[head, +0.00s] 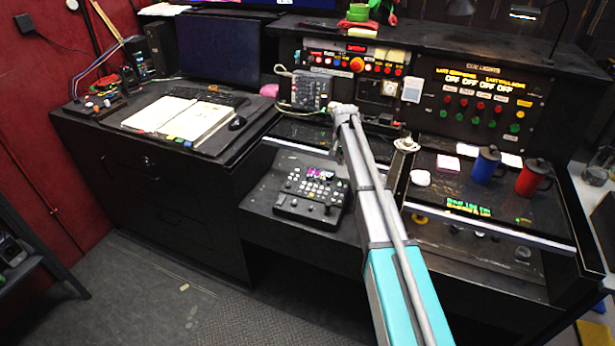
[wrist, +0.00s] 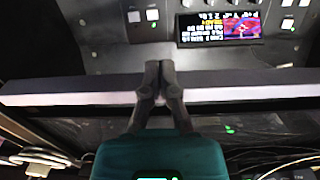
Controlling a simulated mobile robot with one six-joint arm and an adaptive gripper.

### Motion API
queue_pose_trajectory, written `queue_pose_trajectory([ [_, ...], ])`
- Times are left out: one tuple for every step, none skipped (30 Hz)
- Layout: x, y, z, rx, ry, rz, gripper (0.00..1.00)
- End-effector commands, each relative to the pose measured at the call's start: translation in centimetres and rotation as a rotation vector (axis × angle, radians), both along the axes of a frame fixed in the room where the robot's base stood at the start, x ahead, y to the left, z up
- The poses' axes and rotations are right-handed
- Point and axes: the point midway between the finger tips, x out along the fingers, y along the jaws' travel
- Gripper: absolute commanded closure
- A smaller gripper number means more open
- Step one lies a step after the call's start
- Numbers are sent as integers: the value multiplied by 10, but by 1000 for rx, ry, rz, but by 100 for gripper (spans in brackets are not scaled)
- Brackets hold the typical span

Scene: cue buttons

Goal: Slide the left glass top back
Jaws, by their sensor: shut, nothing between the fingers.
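The left glass top (head: 302,132) is a dark pane with a pale front edge, in the middle of the desk in the head view. My arm crosses its right part and hides it. In the wrist view a long pale bar, seemingly the glass top's front edge (wrist: 70,95), runs across the picture. My gripper (wrist: 158,66) is shut and empty, its dark fingers side by side over the middle of this bar. I cannot tell whether they touch it. The gripper itself is hard to make out in the head view.
A black control panel (head: 312,190) with a small screen stands in front of the glass top. A grey keypad box (head: 310,90) stands behind it. The right glass top (head: 432,204) carries a blue mug (head: 484,166) and a red mug (head: 533,178). An open book (head: 180,118) lies left.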

Motion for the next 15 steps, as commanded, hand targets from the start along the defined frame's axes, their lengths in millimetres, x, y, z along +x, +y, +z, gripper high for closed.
queue_pose_trajectory([
  [5,-1,0,-1,-2,-1,100],
  [6,-2,0,-1,-2,-1,100],
  [8,-3,0,-1,-2,-1,100],
  [9,-3,0,-1,-2,-1,100],
  [10,-3,0,-1,-2,-1,100],
  [11,-4,0,-1,-2,-1,100],
  [11,-4,0,-1,-2,-1,100],
  [12,-4,0,-1,-2,-1,100],
  [12,-4,0,-1,-2,0,100],
  [12,-4,0,-1,-2,0,100],
  [12,-4,0,-1,-2,0,100],
  [12,-4,0,-1,-2,0,100],
  [12,-4,0,-1,-2,0,100],
  [12,-4,0,-1,-2,0,100],
  [12,-4,0,-1,-2,0,100],
])
